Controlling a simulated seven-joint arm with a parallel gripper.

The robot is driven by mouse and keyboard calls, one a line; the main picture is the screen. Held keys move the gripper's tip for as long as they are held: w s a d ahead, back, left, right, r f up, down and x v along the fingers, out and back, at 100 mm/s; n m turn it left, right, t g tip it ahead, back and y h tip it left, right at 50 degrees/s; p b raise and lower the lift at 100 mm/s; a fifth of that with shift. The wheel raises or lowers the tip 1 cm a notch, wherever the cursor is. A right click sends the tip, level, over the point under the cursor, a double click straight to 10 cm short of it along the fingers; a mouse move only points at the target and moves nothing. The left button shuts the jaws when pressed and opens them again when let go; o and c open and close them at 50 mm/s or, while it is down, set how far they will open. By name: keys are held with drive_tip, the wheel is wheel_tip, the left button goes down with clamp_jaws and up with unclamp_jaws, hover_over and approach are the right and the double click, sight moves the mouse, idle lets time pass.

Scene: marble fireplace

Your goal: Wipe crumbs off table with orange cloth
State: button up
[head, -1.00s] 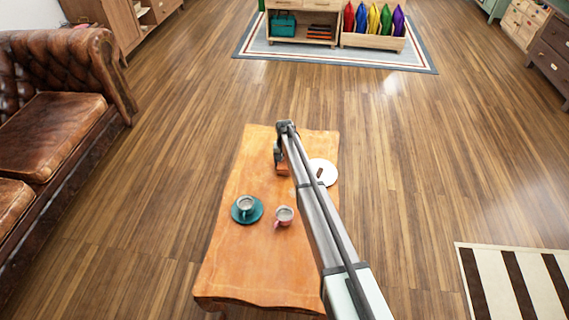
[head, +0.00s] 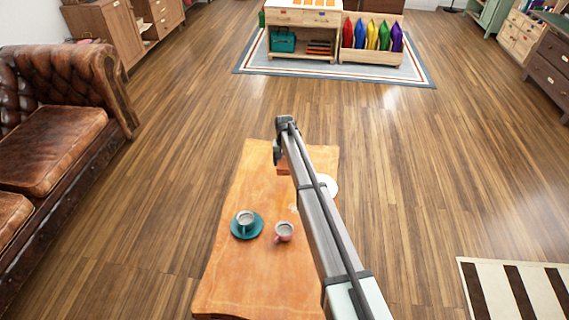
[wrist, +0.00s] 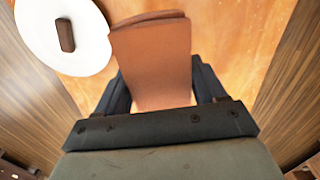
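The wooden table (head: 240,285) stands in front of me. My gripper (head: 279,158) is over its far end, pointing down. In the wrist view, the orange-brown cloth (wrist: 152,55) is between the two dark fingers of my gripper (wrist: 160,85), which are shut on it. The cloth looks folded and hangs past the fingertips; I cannot tell whether it touches the table. Part of it also shows in the head view (head: 284,169). A small pale patch (head: 293,208), possibly crumbs, lies on the table beside my arm; my arm hides much of the right side.
A teal saucer with a cup (head: 246,222) and a pink cup (head: 284,232) stand mid-table. A white plate (wrist: 50,25) with a brown bar (wrist: 65,35) on it is at the right edge, close to the cloth. A leather sofa (head: 60,140) is at the left.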

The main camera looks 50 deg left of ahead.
drive_tip(key=c, duration=0.4)
approach(261, 196)
drive_tip(key=w+a+r, duration=0.1)
drive_tip(key=w+a, duration=0.1)
drive_tip(key=shift+c, duration=0.2)
drive_tip(key=shift+w+f, duration=0.1)
drive_tip(key=shift+f, duration=3.5)
drive_tip(key=shift+s+a+f, duration=0.35)
drive_tip(key=shift+s+a, duration=0.35)
drive_tip(key=shift+a, duration=0.1)
drive_tip(key=shift+s+a, duration=1.9)
drive_tip(key=shift+s, duration=0.1)
drive_tip(key=shift+w+d, duration=2.75)
drive_tip(key=shift+d, duration=0.05)
drive_tip(key=shift+s+d+r, duration=0.1)
drive_tip(key=shift+s+d, duration=1)
drive_tip(key=shift+s, duration=0.1)
drive_tip(key=shift+s+a, duration=0.25)
drive_tip(key=shift+a, duration=0.3)
drive_tip(key=shift+s+a, duration=2.4)
drive_tip(key=shift+w+d, duration=2.7)
drive_tip(key=shift+d, duration=0.1)
wheel_tip(261, 196, up, 8)
drive_tip(key=shift+w, duration=0.1)
